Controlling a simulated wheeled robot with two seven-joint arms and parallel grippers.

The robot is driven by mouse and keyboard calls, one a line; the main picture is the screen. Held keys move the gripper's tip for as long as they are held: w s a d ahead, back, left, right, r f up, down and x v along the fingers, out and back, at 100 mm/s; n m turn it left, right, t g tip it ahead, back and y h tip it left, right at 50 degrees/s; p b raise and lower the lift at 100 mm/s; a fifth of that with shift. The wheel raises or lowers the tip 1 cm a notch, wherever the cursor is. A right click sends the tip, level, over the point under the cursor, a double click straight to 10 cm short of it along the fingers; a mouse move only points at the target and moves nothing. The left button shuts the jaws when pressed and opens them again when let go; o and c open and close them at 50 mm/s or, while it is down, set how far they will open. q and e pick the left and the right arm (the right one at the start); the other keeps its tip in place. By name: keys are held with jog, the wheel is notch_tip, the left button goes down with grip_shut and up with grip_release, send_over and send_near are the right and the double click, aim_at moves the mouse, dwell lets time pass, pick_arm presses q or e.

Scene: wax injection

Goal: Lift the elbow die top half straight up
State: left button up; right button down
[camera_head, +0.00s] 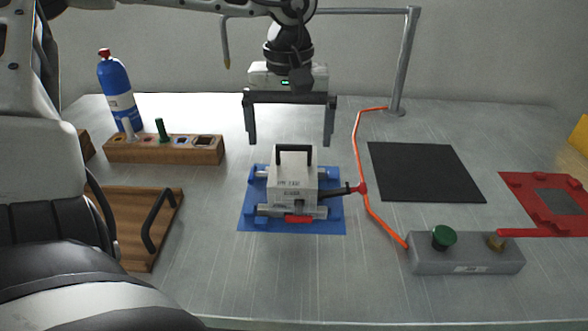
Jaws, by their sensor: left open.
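The elbow die (292,190) is a light grey block with a black handle (295,156) on top and printed text on its front. It sits on a blue base plate (334,222) near the middle of the table, with a red part at its front. A nozzle with a red collar meets its right side. My left gripper (290,138) is above and slightly behind the die, fingers pointing down. It is wide open and empty, its fingers apart from the handle. I cannot make out the seam between the die halves. My right gripper is not in view.
An orange hose (359,155) runs right of the die to a grey control box (467,254) with a green button. A black mat (425,172) and a red frame (520,190) lie right.

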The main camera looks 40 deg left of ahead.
aim_at(294, 149)
pick_arm(q)
jog(key=f, duration=0.5)
jog(key=shift+w+d, duration=0.2)
jog(key=shift+d, duration=0.05)
jog(key=c, duration=1.3)
jog(key=shift+r, duration=0.15)
jog(key=c, duration=0.3)
jog(key=shift+w, duration=0.1)
